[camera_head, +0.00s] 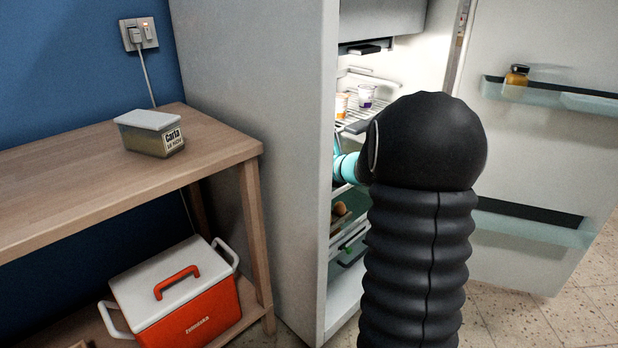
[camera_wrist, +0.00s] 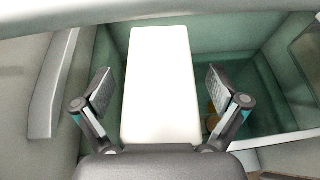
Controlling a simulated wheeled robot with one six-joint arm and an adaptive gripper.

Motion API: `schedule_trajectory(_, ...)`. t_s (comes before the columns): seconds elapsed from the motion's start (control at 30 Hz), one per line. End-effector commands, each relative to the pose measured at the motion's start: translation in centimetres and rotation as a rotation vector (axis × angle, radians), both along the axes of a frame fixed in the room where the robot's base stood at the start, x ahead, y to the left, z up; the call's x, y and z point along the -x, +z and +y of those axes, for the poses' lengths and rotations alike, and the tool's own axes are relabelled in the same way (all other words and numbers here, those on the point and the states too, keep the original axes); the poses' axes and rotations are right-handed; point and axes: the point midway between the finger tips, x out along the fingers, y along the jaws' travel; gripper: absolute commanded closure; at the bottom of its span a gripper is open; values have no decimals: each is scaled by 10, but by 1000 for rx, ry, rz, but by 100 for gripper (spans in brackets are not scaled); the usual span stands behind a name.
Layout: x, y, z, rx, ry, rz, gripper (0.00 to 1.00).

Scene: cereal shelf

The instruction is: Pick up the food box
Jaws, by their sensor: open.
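In the wrist view, a long white flat-topped object (camera_wrist: 160,85), perhaps a food box lid, lies between the fingers of my gripper (camera_wrist: 158,92). The fingers are open, one on each side, with gaps to its edges. Its sides are hidden. My gripper is hidden there behind my black-sleeved arm, which reaches into the open fridge.
The fridge (camera_head: 255,130) has its door (camera_head: 545,130) open at the right, with a jar (camera_head: 516,75) on a door shelf. Cups (camera_head: 365,97) stand on a wire shelf inside. A red cooler (camera_head: 185,295) sits under the table. Greenish drawer walls surround my gripper.

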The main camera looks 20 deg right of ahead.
Motion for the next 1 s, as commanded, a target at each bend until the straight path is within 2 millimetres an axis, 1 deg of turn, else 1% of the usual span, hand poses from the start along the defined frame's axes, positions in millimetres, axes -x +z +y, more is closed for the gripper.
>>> schedule_trajectory(0.03,-5,-3,2,-1,2,0,3)
schedule_trajectory(0.1,-8,-4,3,0,1,0,3)
schedule_trajectory(0.27,-8,-3,2,0,0,0,3)
schedule_trajectory(0.3,-8,-3,2,0,0,0,6)
schedule_trajectory(0.37,-8,-3,2,0,0,0,21)
schedule_trajectory(0.4,-8,-3,2,0,0,0,31)
schedule_trajectory(0.47,-8,-3,2,-1,0,0,46)
schedule_trajectory(0.5,-8,-4,2,-1,0,1,56)
schedule_trajectory(0.57,-8,-4,2,-1,0,1,71)
schedule_trajectory(0.6,-7,-5,2,0,0,2,81)
schedule_trajectory(0.63,-7,-5,2,-1,-1,3,82)
schedule_trajectory(1.0,-7,-5,2,-1,0,7,82)
